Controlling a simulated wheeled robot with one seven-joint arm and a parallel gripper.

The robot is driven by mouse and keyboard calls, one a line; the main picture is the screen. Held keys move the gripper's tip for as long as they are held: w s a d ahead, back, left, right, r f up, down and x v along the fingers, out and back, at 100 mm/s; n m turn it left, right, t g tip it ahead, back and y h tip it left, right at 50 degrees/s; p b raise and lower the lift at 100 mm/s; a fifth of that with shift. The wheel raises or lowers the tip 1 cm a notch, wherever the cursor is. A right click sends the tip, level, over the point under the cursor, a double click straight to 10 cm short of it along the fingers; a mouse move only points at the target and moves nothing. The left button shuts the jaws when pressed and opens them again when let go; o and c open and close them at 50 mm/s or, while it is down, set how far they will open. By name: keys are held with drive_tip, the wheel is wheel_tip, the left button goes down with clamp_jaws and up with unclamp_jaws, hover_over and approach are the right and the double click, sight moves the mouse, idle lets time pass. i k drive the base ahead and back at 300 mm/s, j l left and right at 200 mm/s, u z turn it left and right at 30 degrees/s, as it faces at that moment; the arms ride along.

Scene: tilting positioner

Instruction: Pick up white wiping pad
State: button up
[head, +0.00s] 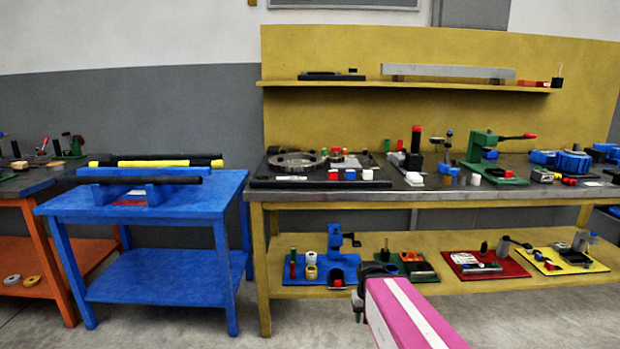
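Several small pale pieces on the workbench could be the white wiping pad, and I cannot tell for sure which it is. A small white block (367,174) sits beside a blue and a red block at the front right of a black plate. Another low whitish piece (414,179) lies just to the right of that plate. My pink arm reaches in from the bottom, and my gripper (368,278) is a small dark shape at its far end, in front of the lower shelf. It is below and short of the worktop. Its fingers are too small and dark to read.
The workbench (330,198) has a lower shelf (460,240) with blue, green, red and yellow trays of parts. A green press (484,155) stands right of centre. A blue table (150,205) with long bars stands left. Open floor lies in front.

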sight(413, 180)
drive_tip(key=l, duration=1.4)
